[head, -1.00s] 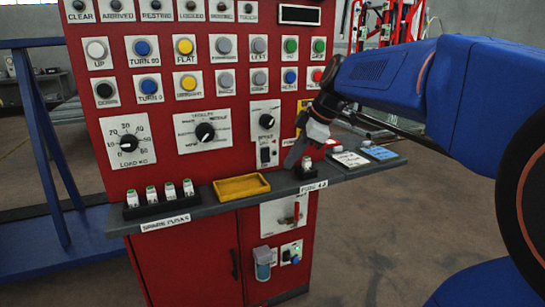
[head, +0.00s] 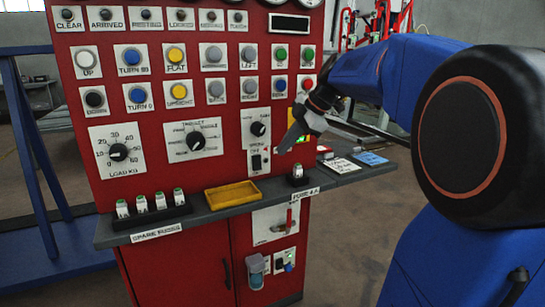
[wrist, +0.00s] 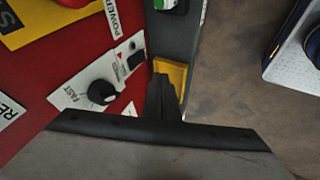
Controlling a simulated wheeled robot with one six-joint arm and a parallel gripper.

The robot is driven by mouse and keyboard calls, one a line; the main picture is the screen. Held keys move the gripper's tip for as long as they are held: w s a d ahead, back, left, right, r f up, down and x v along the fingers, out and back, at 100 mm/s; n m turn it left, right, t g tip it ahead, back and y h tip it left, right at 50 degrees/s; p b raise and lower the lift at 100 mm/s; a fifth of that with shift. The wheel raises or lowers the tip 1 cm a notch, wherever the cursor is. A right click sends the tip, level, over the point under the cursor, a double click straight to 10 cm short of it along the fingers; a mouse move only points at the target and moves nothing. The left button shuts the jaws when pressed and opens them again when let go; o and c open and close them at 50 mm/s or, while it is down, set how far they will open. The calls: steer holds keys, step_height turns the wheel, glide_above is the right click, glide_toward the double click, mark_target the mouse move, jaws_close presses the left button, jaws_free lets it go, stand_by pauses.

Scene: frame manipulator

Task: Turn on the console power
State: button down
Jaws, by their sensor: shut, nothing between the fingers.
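The red console (head: 215,135) fills the middle of the head view. My gripper (head: 287,145) is shut and empty, in front of the panel's lower right, just right of a black rocker switch (head: 257,162). The switch sits below a black knob (head: 258,129). In the wrist view the closed fingertips (wrist: 161,85) lie right of the knob (wrist: 101,92) and below the rocker switch (wrist: 136,60). A POWER label (wrist: 118,16) is above the switch. A fuse (head: 297,170) stands upright in a holder marked FUSE. A red-handled lever (head: 290,219) is on the cabinet below.
A grey shelf (head: 225,209) juts out below the panel. It carries a yellow tray (head: 233,195), several spare fuses (head: 150,203) in a black rack, and a white card (head: 340,165) and blue card (head: 370,158). A blue frame (head: 35,150) stands left. Floor shows at right.

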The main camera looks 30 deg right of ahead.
mark_target(257, 163)
steer(key=x, duration=0.9)
steer(key=shift+w+a+f, duration=0.1)
steer(key=shift+a+f, duration=0.05)
steer(key=shift+f, duration=0.2)
steer(key=shift+w+f, duration=0.1)
steer(key=shift+w, duration=1.85)
steer(key=shift+w+f, duration=0.1)
steer(key=shift+w+f, duration=0.15)
steer(key=shift+w, duration=0.05)
steer(key=shift+r, duration=0.25)
